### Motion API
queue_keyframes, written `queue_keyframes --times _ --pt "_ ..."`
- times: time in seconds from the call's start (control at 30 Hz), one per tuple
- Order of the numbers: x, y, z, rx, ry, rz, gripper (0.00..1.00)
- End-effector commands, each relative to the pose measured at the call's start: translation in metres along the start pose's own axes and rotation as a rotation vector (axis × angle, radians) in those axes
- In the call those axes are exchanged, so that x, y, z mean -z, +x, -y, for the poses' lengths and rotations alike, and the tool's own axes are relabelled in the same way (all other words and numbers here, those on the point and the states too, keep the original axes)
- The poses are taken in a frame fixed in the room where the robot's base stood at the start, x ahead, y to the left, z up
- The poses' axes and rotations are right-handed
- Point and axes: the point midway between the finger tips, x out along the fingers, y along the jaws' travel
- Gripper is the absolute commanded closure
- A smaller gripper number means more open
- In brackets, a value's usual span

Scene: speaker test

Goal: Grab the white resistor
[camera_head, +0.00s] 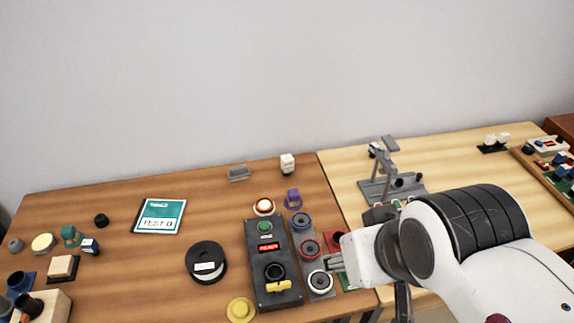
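My arm reaches in from the lower right. My gripper (336,262) is partly hidden by my white wrist, low beside the round speakers and in front of the white block-like part, apart from it. Whether its fingers are open or shut does not show.
A black spool (206,262), a teal test booklet (160,216) and a grey stand (388,187) are around. The back left of the table is clear.

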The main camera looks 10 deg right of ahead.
Motion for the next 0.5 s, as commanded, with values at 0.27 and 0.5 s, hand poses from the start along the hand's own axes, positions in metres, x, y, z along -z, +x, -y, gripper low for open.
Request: queue_keyframes --times 0.27,0.5 --pt "0.001 0.0 0.0 0.0 0.0 -0.001 0.56" --pt "0.017 0.007 -0.003 -0.01 0.001 -0.017 0.56"
